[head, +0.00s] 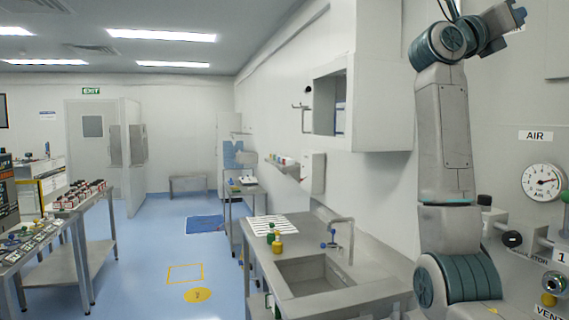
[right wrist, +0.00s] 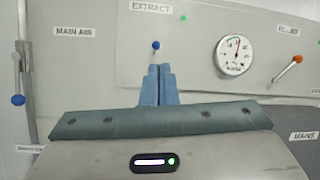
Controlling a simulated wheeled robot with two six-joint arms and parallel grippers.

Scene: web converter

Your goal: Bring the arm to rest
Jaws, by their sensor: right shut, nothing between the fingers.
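My right arm rises on the right side of the head view, folded upward. My right gripper (head: 517,17) is at the top right of that view, high beside the wall. In the right wrist view its two blue fingers (right wrist: 157,84) are together and hold nothing. Behind them is a grey panel marked EXTRACT, with a blue-knobbed lever (right wrist: 155,46) just above the fingertips in the picture. I cannot tell the gap between fingers and panel. My left gripper is not in view.
A wall cabinet (head: 385,110) hangs left of my right arm, above a steel sink bench (head: 300,240). The AIR gauge (head: 543,182) is on the right. Another gauge (right wrist: 234,55) and an orange-handled lever (right wrist: 287,69) are on the panel. The blue floor is open at centre left.

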